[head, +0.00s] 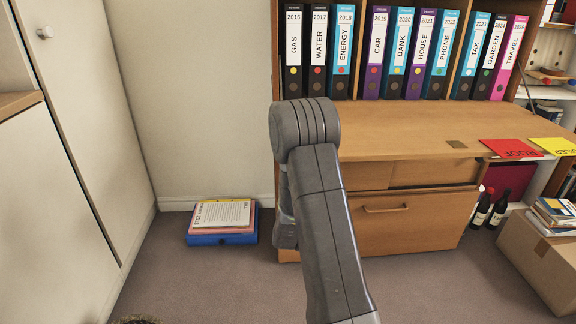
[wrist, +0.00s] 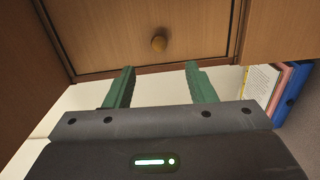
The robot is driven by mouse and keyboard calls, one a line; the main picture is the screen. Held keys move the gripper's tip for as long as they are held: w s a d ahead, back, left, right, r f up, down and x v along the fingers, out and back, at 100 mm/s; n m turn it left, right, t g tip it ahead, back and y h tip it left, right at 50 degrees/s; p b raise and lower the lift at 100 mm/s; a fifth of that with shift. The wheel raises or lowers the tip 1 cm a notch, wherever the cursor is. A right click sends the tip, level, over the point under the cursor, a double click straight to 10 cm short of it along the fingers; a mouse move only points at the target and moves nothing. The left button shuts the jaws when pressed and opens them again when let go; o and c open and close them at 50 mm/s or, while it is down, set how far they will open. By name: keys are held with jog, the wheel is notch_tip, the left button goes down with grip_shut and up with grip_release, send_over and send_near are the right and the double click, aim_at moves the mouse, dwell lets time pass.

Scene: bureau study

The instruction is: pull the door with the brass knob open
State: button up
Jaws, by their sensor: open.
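The wooden door (wrist: 100,42) fills the upper middle of the wrist view. Its small round brass knob (wrist: 159,43) sits near the panel edge closest to me. My gripper (wrist: 160,68) is open, with its two green fingers apart and nothing between them. The knob lies just beyond the fingertips, roughly centred in the gap and not gripped. In the head view my arm covers part of the wooden bureau (head: 420,130), and neither the brass knob nor my fingers show there.
A stack of papers and folders (head: 222,220) lies on the floor left of the bureau. A drawer front with a bar handle (head: 385,208) is right of my arm. A cardboard box (head: 535,255) and dark bottles (head: 490,210) stand at right. A pale cabinet (head: 75,90) stands at left.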

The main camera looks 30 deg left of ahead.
jog(key=a+b+x, duration=0.1)
jog(key=b+x, duration=0.2)
jog(key=x, duration=1.1)
jog(key=shift+s+r+n+y, duration=0.25)
jog(key=shift+n+y, duration=0.05)
jog(key=shift+a, duration=0.1)
grip_shut()
